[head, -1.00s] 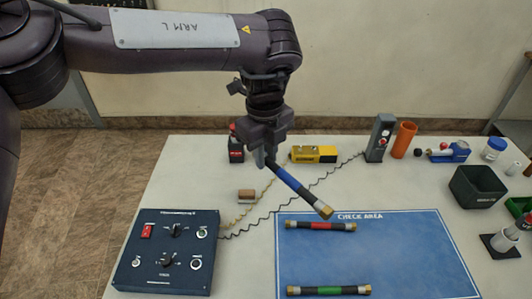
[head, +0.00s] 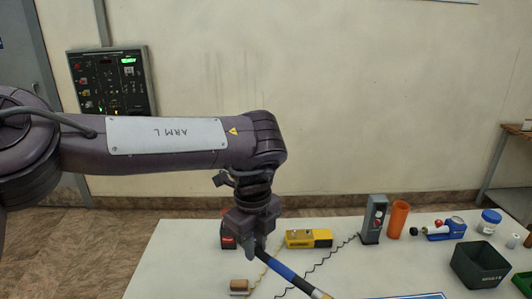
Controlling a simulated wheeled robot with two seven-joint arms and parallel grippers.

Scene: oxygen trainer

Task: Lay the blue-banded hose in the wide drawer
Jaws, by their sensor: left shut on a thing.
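The blue-banded hose (head: 284,271) is a dark tube with a blue band and a brass end at lower right. My left gripper (head: 257,250) is shut on its upper left end, and the hose slants down to the right, with its far end at the bottom edge of the picture. It seems to hang above the white table. The wide drawer is not in view. My right gripper is not in view.
On the white table (head: 190,260) stand a yellow device (head: 308,239), a grey box with a coiled cord (head: 373,220), an orange tube (head: 398,220), a blue tool (head: 445,228) and a dark green bin (head: 480,265). A wall panel (head: 112,80) is at upper left.

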